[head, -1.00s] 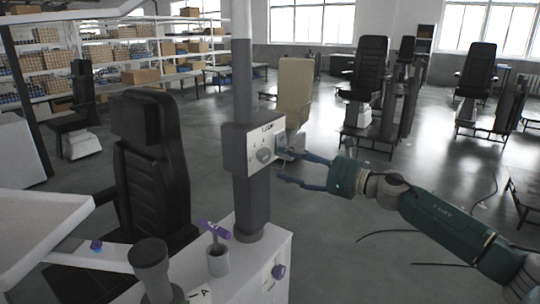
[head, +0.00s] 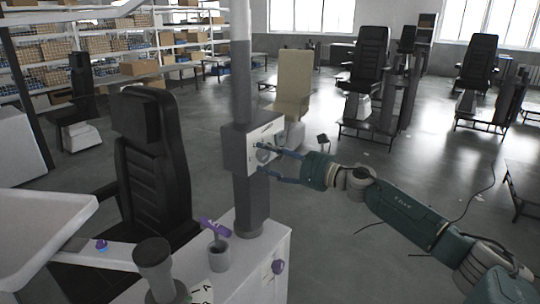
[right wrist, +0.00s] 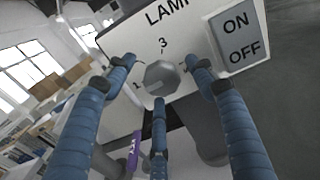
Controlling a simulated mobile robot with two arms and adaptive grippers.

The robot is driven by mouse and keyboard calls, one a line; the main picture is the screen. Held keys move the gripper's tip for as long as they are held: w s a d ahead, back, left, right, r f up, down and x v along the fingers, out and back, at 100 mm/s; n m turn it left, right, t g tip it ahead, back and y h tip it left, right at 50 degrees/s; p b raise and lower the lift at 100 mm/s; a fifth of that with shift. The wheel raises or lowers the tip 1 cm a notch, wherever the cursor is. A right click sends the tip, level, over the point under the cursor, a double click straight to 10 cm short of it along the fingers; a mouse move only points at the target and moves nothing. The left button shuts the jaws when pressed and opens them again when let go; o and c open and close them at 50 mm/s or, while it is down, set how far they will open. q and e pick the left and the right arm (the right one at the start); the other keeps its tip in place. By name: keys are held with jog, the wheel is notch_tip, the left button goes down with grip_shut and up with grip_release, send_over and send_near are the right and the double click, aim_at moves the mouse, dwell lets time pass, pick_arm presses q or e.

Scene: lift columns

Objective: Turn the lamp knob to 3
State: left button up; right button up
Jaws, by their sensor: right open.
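In the head view, the right gripper (head: 268,164) is at the box's front. My left gripper is out of view.
A black chair (head: 150,160) is to the left. A beige chair (head: 293,85) stands behind.

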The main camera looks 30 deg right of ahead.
jog(key=shift+r, duration=0.1)
jog(key=c, duration=1.1)
jog(key=shift+d, duration=0.1)
